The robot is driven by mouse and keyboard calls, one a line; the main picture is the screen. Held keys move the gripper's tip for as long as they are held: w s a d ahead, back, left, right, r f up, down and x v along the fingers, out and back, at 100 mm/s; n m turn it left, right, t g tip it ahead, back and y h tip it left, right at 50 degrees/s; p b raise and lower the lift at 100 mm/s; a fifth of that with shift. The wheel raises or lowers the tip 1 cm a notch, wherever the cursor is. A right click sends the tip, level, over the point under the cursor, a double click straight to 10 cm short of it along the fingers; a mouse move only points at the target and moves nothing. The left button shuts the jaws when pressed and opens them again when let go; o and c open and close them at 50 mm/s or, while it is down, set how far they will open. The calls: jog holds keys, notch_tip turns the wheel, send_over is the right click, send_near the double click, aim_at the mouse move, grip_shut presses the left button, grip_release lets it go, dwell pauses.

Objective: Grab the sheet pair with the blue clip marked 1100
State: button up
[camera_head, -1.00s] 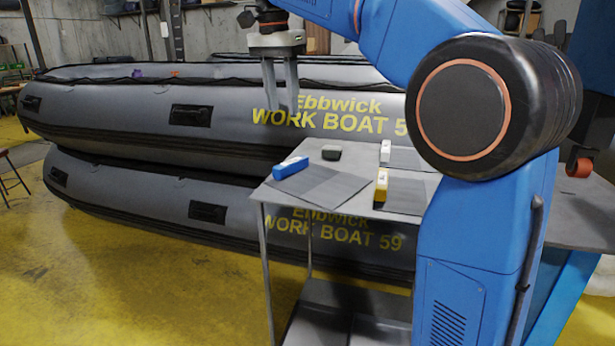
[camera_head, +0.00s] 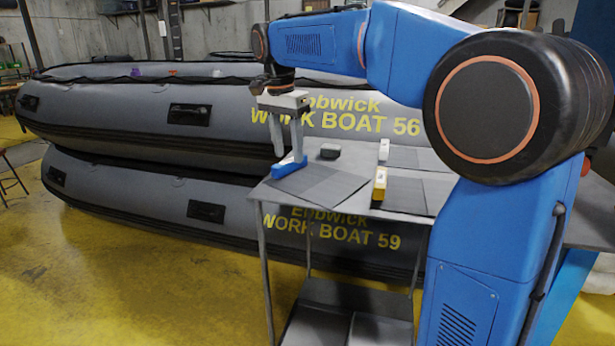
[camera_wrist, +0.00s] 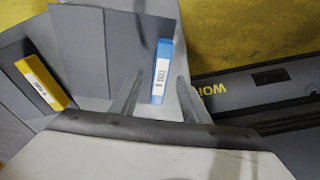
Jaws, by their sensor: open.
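The blue clip (camera_head: 290,167) sits on the edge of a grey sheet pair (camera_head: 322,184) at the left front of the small table. In the wrist view the blue clip (camera_wrist: 162,68) bears a white label, whose print is too small to read surely. My gripper (camera_head: 288,157) is open and points down at the blue clip. In the wrist view my gripper's fingertips (camera_wrist: 160,78) show on either side of the clip, with gaps between. I cannot tell how far the tips are above the sheets.
A yellow clip (camera_head: 380,184) and a white clip (camera_head: 384,150) hold other grey sheets to the right. A small black object (camera_head: 330,151) lies behind the blue clip. Stacked grey boats (camera_head: 140,120) stand close behind the table (camera_head: 258,192).

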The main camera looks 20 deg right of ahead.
jog(key=shift+w+d+f, duration=0.1)
jog(key=shift+d+f, duration=0.05)
jog(key=shift+f, duration=1.15)
jog(key=shift+c, duration=0.3)
grip_shut()
